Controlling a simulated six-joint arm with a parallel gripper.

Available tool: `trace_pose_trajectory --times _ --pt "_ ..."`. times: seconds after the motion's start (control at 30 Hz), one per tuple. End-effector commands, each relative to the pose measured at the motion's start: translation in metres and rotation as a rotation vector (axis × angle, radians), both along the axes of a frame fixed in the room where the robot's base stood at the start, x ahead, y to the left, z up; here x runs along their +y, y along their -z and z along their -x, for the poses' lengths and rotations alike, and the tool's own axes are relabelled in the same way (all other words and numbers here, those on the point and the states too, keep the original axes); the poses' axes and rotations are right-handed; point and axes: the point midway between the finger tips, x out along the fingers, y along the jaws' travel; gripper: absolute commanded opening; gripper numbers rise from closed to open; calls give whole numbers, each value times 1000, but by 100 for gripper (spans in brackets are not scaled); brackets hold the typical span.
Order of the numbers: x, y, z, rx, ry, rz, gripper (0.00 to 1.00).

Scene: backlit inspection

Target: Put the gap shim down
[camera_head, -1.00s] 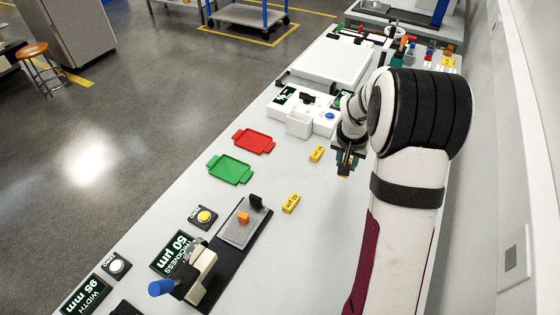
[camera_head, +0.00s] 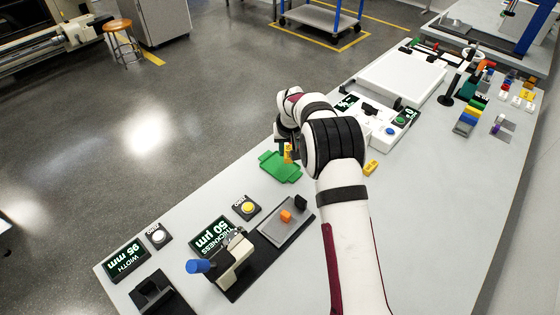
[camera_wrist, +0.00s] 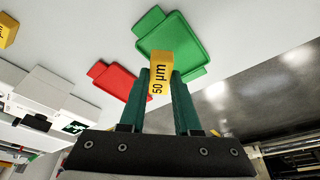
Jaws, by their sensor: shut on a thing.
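My gripper (camera_wrist: 160,95) is shut on a yellow gap shim (camera_wrist: 160,72) marked 50 µm, held between its two green fingers. In the head view the held shim (camera_head: 288,153) shows upright at the far edge of the green tray (camera_head: 279,168). In the wrist view the shim's end overlaps the green tray (camera_wrist: 172,38); I cannot tell whether it touches. The tray looks otherwise empty. A red tray (camera_wrist: 121,80) lies beside the green one in the wrist view; my arm hides it in the head view. A second yellow shim (camera_head: 371,167) lies on the bench right of my arm.
A thickness gauge with a blue handle (camera_head: 198,266) and a display reading 50 µm (camera_head: 212,235) stand nearer the front. A white device (camera_head: 385,125) and a white plate (camera_head: 402,77) lie behind. Coloured blocks (camera_head: 468,119) stand at right. Bench left of the green tray drops to the floor.

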Motion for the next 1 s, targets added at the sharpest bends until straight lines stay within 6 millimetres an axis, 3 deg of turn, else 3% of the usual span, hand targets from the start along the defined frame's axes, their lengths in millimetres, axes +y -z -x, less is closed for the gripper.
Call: trace_pose_trajectory --times 0.13,0.4,0.7,0.73,0.9,1.0 --pt "21 14 -9 0 0 0 0" --pt "24 55 -10 1 2 -1 0" --pt "23 58 -11 0 3 -1 0" --pt "23 59 -11 0 3 -1 33" --pt "23 58 -11 -1 3 -1 61" --pt "23 58 -11 -1 3 -1 61"
